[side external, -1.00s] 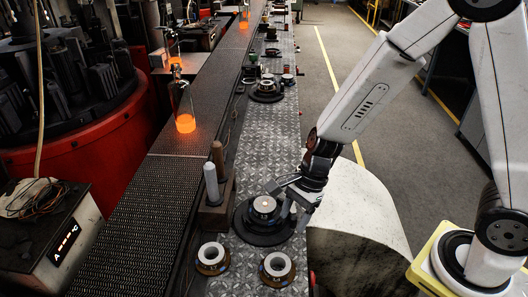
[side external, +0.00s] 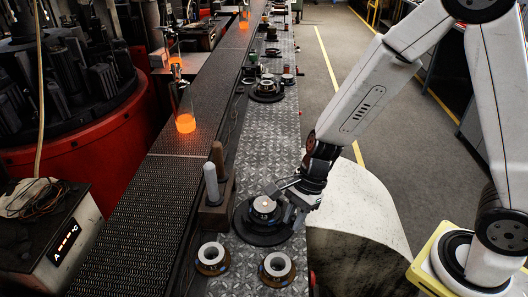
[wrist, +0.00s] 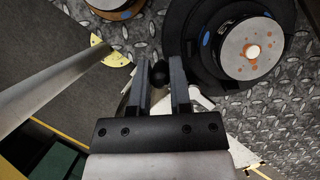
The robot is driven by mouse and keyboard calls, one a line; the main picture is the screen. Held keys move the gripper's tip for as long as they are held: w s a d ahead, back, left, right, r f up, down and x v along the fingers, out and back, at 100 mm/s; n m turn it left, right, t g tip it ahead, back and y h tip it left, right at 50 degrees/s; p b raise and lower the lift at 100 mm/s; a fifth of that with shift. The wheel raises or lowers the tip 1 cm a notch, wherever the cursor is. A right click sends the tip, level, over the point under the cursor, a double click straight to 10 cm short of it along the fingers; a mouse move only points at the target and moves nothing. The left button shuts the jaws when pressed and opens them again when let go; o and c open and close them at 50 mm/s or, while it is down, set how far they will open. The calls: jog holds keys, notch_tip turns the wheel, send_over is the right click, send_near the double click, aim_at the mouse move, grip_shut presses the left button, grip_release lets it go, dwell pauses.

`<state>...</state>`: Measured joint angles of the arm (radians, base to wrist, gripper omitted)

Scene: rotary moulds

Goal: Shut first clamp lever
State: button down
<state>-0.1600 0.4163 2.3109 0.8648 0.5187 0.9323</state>
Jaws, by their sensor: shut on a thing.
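The round mould (side external: 264,206) sits on a dark round base (side external: 250,236) on the metal bench. In the wrist view the mould (wrist: 250,47) has a silver top with orange spots and a pale centre. My gripper (side external: 289,197) is at the right edge of the dark base. In the wrist view my gripper (wrist: 160,64) is shut on the black ball knob (wrist: 159,75) of the clamp lever, beside the base. The lever's shaft is mostly hidden by the fingers, so its angle cannot be told.
Two ring-shaped parts (side external: 212,257) and (side external: 277,267) stand in front of the base. Two upright pegs in a dark block (side external: 215,215) stand left of it. The conveyor (side external: 160,190) runs alongside, carrying glowing glass (side external: 185,123). A pale rounded housing (side external: 355,215) is at the right.

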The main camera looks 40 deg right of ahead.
jog(key=shift+d+n, duration=0.1)
jog(key=shift+n, duration=0.2)
jog(key=n+g, duration=0.1)
jog(key=n, duration=0.1)
jog(key=s+d+n+g, duration=0.1)
jog(key=n, duration=0.1)
jog(key=shift+d, duration=0.15)
jog(key=n, duration=0.1)
jog(key=d+n+g+h, duration=0.1)
jog(key=n, duration=0.2)
jog(key=shift+s+d+n, duration=0.1)
jog(key=shift+d+n, duration=0.25)
jog(key=shift+n, duration=0.05)
jog(key=shift+w+d+n+g+h, duration=0.25)
jog(key=shift+d+n+h, duration=0.3)
jog(key=shift+n, duration=0.9)
jog(key=shift+w+d+n+g+h, duration=0.25)
jog(key=shift+d+n+h, duration=0.3)
jog(key=shift+n, duration=0.85)
jog(key=shift+w+d+n+g+h, duration=0.15)
jog(key=shift+d+n+g+h, duration=0.35)
jog(key=shift+n, duration=0.95)
jog(key=shift+a, duration=0.1)
jog(key=shift+t, duration=0.3)
jog(key=c, duration=0.5)
grip_release()
jog(key=shift+c, duration=0.2)
